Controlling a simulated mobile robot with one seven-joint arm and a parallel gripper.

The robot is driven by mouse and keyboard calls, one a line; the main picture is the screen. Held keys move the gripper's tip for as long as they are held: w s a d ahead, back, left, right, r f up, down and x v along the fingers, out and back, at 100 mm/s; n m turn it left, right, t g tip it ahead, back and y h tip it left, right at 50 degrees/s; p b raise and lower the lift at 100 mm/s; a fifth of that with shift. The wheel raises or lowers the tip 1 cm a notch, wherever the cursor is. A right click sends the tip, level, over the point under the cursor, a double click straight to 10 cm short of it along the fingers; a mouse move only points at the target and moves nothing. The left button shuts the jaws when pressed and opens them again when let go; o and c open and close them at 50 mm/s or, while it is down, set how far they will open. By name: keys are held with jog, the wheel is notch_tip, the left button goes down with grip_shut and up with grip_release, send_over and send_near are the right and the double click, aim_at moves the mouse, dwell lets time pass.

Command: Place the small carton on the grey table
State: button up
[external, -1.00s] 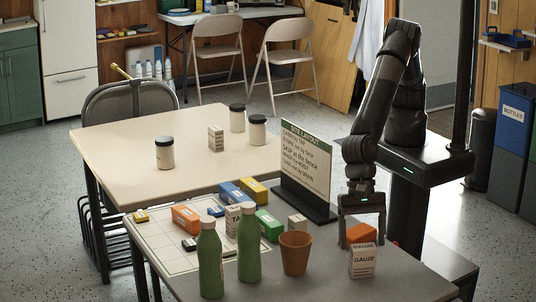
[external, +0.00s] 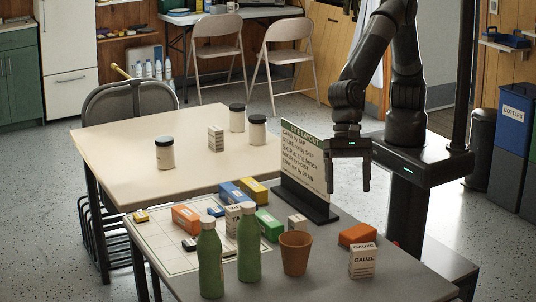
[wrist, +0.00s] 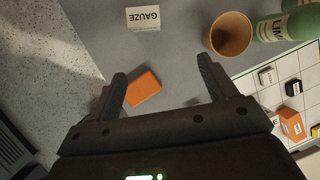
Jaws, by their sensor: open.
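The grey table (external: 310,285) is the near one. A small white carton (external: 215,138) stands upright on the beige table among jars. Another white carton, labelled GAUZE (external: 363,261), stands near the grey table's right front and shows in the wrist view (wrist: 143,19). I cannot tell which one the task names. My gripper (external: 348,188) is open and empty, raised above the grey table beside the sign. In the wrist view the jaws (wrist: 162,68) are spread, with an orange box (wrist: 143,88) lying below them on the grey table.
Two green bottles (external: 248,245) and a terracotta cup (external: 295,253) stand at the grey table's front. A gridded sheet (external: 160,235) holds several small boxes. A sign (external: 305,160) stands between gripper and beige table. Bare grey surface lies around the cup.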

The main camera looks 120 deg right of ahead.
jog(key=s+d+r+n+t, duration=0.1)
jog(key=s+d+r+n, duration=0.4)
jog(key=d+r, duration=0.5)
jog(key=s+d+r+n+t, duration=0.1)
jog(key=s+d+r+n, duration=0.4)
jog(key=d, duration=0.8)
jog(key=s+d+n+h, duration=0.2)
jog(key=s+d+n, duration=0.3)
jog(key=s+d, duration=0.3)
jog(key=s+d+r+n+t+h, duration=0.1)
jog(key=s+d+n+h, duration=0.1)
jog(key=s+d+n, duration=0.3)
jog(key=s+d, duration=0.4)
jog(key=s, duration=0.5)
jog(key=shift+d+r+t, duration=0.25)
jog(key=shift+t, duration=0.05)
